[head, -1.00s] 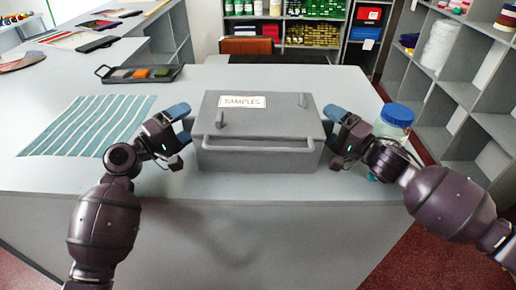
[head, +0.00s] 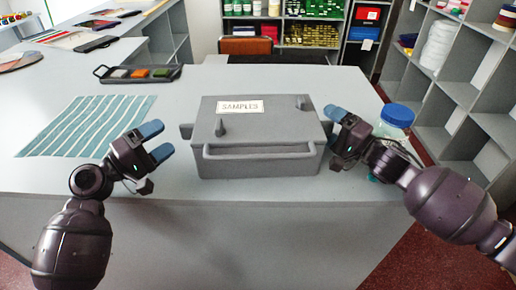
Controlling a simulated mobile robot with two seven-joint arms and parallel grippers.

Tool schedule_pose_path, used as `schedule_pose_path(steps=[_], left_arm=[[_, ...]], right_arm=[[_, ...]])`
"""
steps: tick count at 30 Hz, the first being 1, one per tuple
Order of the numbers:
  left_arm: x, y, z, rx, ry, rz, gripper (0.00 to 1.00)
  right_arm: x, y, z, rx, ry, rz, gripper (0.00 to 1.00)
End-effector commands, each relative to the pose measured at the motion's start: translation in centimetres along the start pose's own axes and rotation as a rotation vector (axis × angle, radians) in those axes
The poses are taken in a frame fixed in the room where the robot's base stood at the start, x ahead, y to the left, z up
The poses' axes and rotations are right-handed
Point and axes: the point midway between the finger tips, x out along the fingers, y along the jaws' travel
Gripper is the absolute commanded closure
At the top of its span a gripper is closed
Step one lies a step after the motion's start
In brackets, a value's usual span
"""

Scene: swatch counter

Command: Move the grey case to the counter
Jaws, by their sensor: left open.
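The grey case (head: 260,165) sits upright on the counter (head: 170,225) near its front edge. Its lid bears a white label reading SAMPLES, and a bar handle runs along its front. A side lug (head: 187,131) shows on its left. My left gripper (head: 158,141) is open and empty, to the left of the case and apart from it. My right gripper (head: 334,114) is close against the right side of the case. Only one blue fingertip shows clearly there, so I cannot tell whether it holds the right side.
A jar with a blue lid (head: 397,114) stands behind my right wrist. A striped teal cloth (head: 85,126) lies on the left of the counter, with a dark tray of swatches (head: 140,73) behind it. Counter space behind the case is clear.

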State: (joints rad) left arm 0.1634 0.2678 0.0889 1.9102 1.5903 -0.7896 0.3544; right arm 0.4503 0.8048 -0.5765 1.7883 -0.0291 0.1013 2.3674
Motion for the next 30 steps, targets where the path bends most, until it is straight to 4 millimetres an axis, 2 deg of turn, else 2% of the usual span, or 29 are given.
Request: schedule_pose_path(steps=[3,10,21,30], left_arm=[[-0.9,-0.1,0.1,0.002,0.001,-0.002,0.26],[-1.4,0.1,0.2,0.004,-0.001,0.001,0.26],[-1.3,0.2,0.2,0.005,-0.001,0.002,0.26],[-1.3,0.3,0.1,0.006,-0.001,0.003,0.26]], right_arm=[[0.3,0.3,0.1,0.003,0.0,-0.001,0.26],[-0.4,0.3,0.1,0.003,0.0,-0.001,0.26],[-5.7,-0.1,0.3,-0.002,0.003,0.0,0.26],[-8.4,-0.6,0.5,-0.006,0.003,-0.005,0.26]])
